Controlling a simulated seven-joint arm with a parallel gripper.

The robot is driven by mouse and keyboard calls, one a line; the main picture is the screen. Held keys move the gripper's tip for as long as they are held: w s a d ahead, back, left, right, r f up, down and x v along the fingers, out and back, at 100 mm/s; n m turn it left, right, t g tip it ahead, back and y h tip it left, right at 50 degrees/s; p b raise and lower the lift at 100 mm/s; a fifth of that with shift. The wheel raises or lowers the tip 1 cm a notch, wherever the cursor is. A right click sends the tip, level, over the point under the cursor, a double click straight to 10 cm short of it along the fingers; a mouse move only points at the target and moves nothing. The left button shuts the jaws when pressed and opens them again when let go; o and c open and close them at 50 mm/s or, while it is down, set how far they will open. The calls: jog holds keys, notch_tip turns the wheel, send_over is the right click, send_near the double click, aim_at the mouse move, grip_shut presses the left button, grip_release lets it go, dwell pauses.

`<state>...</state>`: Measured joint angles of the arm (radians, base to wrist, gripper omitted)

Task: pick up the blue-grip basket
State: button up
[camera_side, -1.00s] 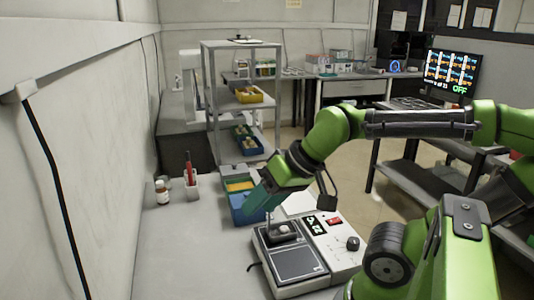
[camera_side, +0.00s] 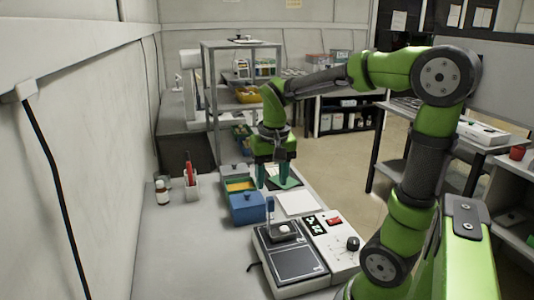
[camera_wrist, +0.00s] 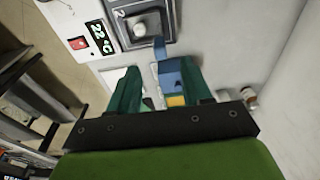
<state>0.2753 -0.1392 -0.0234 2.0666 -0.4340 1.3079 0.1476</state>
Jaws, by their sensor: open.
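The blue-grip basket (camera_side: 284,231) sits on the dark square plate of the bench device, with something whitish in it. Its blue grip (camera_side: 269,208) stands upright at the back left corner. In the wrist view the basket (camera_wrist: 149,25) is at top centre, with its blue grip (camera_wrist: 160,47) pointing towards my fingers. My gripper (camera_side: 275,181) points down with its teal fingers apart and empty. It is behind the basket, over the bench beside the blue bin, and apart from the grip. It also shows in the wrist view (camera_wrist: 158,72).
The device (camera_side: 333,240) has a display, a red switch and a knob. A blue bin (camera_side: 248,209) and a yellow-filled one (camera_side: 238,185) stand behind left. A bottle (camera_side: 162,191) and pen holder (camera_side: 192,186) stand near the wall. The left bench surface is clear.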

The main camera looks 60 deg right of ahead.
aim_at(270, 208)
jog(key=f, duration=1)
jog(key=shift+w+d+f, duration=0.1)
jog(key=shift+w+d, duration=0.25)
jog(key=shift+w, duration=0.05)
grip_shut()
